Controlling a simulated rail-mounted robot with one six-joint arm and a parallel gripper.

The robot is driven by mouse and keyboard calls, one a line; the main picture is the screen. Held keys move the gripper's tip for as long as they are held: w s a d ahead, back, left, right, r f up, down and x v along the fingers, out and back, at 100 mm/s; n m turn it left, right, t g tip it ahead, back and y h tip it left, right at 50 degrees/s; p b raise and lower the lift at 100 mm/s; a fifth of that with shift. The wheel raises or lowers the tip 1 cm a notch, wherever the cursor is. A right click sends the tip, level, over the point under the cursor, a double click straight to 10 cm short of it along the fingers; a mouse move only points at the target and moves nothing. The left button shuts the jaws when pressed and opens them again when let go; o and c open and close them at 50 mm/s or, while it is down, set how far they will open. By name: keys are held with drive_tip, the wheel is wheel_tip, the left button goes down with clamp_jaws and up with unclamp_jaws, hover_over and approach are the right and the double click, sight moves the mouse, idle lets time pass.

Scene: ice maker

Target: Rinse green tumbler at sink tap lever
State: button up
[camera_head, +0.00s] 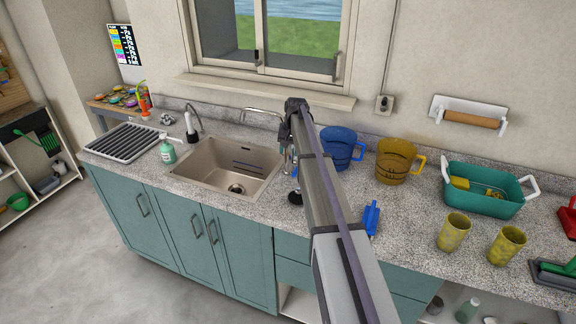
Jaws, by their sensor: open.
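Two yellow-olive tumblers stand upright on the right of the counter, a left one (453,232) and a right one (506,245). No clearly green tumbler shows. The steel sink basin (222,168) looks empty. A tap with a dark head (192,125) stands at its back left, and a thin chrome spout (262,111) shows at its back right; I cannot make out a lever. My arm crosses the middle of the view.
Blue (343,147) and amber (398,161) mugs stand behind the arm. A teal tub (484,190) and a blue tool (371,218) lie to the right. A soap bottle (168,151) and drain rack (125,142) sit left of the sink. The counter left of the tumblers is fairly clear.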

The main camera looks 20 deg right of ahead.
wheel_tip(320, 180, down, 2)
drive_tip(key=shift+w+a+f+b, duration=0.1)
drive_tip(key=shift+w+a+b, duration=0.05)
drive_tip(key=shift+b, duration=0.2)
drive_tip(key=shift+r, duration=0.2)
drive_tip(key=shift+c, duration=0.4)
clamp_jaws()
